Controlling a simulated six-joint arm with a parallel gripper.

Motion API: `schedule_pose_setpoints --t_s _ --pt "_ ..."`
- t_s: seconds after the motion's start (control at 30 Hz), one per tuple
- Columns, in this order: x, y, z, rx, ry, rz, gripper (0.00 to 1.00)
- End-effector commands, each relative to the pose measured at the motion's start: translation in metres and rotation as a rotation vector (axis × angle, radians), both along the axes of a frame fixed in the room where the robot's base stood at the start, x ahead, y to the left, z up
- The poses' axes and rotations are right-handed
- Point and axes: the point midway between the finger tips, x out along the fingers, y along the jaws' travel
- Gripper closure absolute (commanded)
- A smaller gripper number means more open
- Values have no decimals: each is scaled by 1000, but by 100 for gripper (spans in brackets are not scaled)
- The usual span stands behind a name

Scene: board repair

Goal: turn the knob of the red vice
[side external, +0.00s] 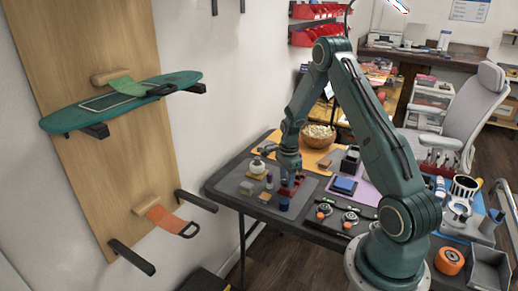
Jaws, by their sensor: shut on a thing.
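The red vice (287,191) stands on the grey mat of the dark work table, small in the side external view. My gripper (293,181) points down at the vice, with its fingers right at the vice's top. It is shut on what appears to be the vice's knob. The knob itself is hidden by the fingers, so its angle cannot be told.
A small blue cylinder (284,204) stands just in front of the vice. A white bottle (258,166) is to the left. A blue block (344,186) lies on a purple mat to the right. A wooden bowl (318,136) stands behind. Orange wheels (350,217) lie near the front edge.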

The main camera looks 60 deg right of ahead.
Motion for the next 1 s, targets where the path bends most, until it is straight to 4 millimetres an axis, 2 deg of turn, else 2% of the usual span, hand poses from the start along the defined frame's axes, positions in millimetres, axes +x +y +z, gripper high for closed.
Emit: schedule_pose_setpoints --t_s 0.57,0.6,0.7,1.0 --pt "0 -1 1 -3 -1 -48 83" --pt "0 -1 1 -3 -1 -48 55" --pt "0 -1 1 -3 -2 -47 39" --pt "0 0 1 -1 0 -46 39"
